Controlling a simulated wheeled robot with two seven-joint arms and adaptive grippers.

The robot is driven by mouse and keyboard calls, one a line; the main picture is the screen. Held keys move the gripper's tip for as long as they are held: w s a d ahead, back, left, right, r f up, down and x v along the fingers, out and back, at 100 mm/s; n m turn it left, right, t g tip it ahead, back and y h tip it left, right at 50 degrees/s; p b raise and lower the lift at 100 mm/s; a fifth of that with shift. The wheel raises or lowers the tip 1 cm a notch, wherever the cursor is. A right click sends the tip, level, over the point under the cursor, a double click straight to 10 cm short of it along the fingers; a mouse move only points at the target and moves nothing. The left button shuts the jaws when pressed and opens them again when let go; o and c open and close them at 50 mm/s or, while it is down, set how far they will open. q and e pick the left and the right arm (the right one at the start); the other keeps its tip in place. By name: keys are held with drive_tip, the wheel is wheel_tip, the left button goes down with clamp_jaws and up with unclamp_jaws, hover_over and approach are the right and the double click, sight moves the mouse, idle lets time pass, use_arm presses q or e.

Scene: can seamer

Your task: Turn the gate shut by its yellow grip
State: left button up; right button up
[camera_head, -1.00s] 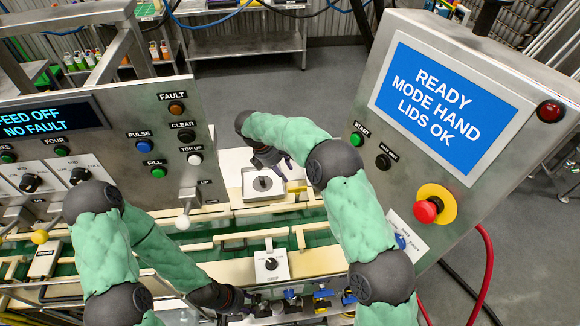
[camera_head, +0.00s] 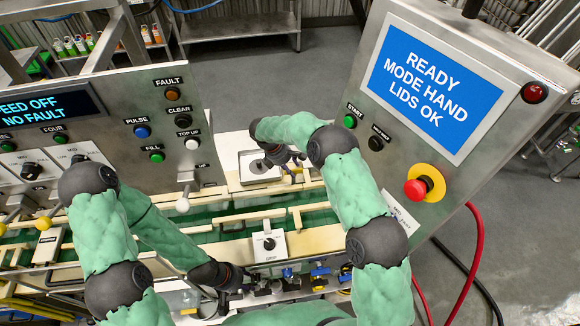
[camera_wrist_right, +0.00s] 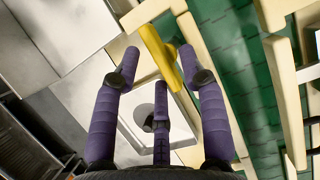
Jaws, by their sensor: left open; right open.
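The yellow grip (camera_wrist_right: 158,54) lies between the outer fingertips of my right gripper (camera_wrist_right: 158,60) in the right wrist view. The fingers are spread and I see no closing on it; contact cannot be told. In the head view, my right gripper (camera_head: 286,160) is beside the square metal plate at the rear of the conveyor, with a small part of the yellow grip (camera_head: 297,170) showing near its fingers. The gate itself is mostly hidden or hard to tell from the cream rails. My left gripper (camera_head: 248,284) is low at the conveyor's near side, open and apart from the grip.
The square metal plate (camera_head: 254,178) with its round opening is close to the right fingers. Cream rails (camera_head: 245,216) run along the green belt. A knob box (camera_head: 269,245) stands in front. A screen panel (camera_head: 435,85) with a red stop button (camera_head: 416,188) rises at right.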

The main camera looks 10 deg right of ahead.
clamp_jaws()
